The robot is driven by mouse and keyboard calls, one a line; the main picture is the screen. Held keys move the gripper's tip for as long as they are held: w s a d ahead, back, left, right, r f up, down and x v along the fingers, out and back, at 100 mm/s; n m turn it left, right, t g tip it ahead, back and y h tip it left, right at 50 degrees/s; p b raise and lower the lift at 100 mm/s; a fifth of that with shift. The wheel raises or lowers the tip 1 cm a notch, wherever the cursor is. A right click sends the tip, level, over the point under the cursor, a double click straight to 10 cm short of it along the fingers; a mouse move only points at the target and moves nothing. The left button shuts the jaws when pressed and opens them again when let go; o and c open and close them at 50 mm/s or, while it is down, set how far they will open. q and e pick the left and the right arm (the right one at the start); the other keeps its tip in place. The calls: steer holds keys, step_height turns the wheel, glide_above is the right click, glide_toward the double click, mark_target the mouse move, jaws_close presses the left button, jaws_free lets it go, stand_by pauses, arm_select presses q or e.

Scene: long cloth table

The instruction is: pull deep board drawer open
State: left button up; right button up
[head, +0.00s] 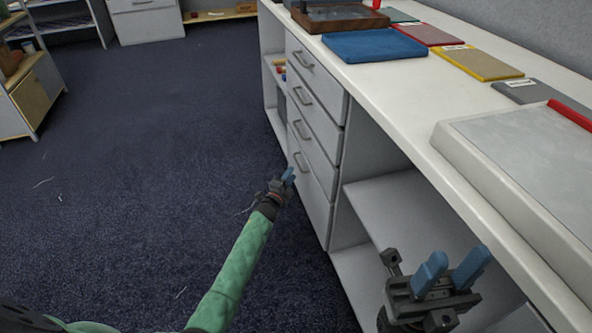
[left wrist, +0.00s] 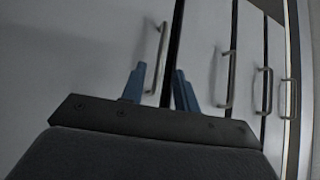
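The deep drawer (head: 312,200) is the tall white bottom front in the drawer column under the counter, and it looks closed. It also fills the left of the left wrist view (left wrist: 85,60). Its grey bar handle (head: 299,161) also shows in the left wrist view (left wrist: 162,50). My left gripper (head: 288,176) is low at this drawer front. Its blue fingers (left wrist: 159,72) are apart, with the handle seen between them; I cannot tell whether they touch it. My right gripper (head: 452,268) is open and empty beside the counter edge, in front of the open shelves.
Three shallower drawers (head: 315,70) sit above, with bar handles. The white counter (head: 410,100) carries a blue board (head: 374,46), a red one, a yellow one (head: 475,62) and a large pale tray. Open shelves (head: 385,205) are to the right.

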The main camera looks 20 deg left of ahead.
arm_select(q)
steer(key=shift+b+x, duration=0.4)
steer(key=shift+x, duration=2.1)
steer(key=shift+a+f, duration=0.1)
jaws_close()
